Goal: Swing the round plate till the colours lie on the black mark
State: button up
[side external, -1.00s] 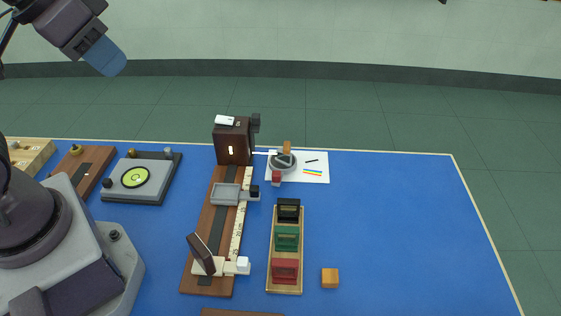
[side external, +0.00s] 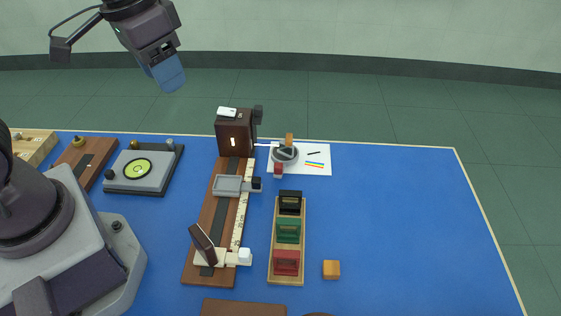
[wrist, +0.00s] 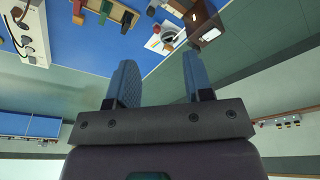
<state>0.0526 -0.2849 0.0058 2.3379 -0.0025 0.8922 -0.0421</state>
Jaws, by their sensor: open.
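The round grey plate (side external: 285,155) sits on a white sheet (side external: 317,168) near the back edge of the blue table. It carries an upright orange-brown piece (side external: 289,139), and a red-topped part (side external: 279,170) stands at its near side. The short black mark (side external: 314,153) and the colour streaks (side external: 314,165) show on the sheet. The streaks lie nearer the front than the mark, apart from it. My gripper (side external: 170,82) is raised high, left of and well away from the plate. In the wrist view its two blue fingers (wrist: 160,80) are spread with nothing between them.
A dark lamp box (side external: 235,132) stands left of the sheet, behind a wooden rail (side external: 208,225). A tray of black, green and red holders (side external: 288,250) and an orange cube (side external: 331,269) lie in front. The table's right side is clear.

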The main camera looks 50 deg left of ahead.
jog(key=w+d+f+n+g, duration=0.2)
jog(key=w+f, duration=0.4)
jog(key=w, duration=0.2)
jog(key=n, duration=0.7)
send_over(278, 164)
notch_tip(278, 164, down, 10)
jog(key=r, duration=0.1)
notch_tip(278, 164, down, 13)
jog(key=shift+d+f, duration=0.1)
grip_shut()
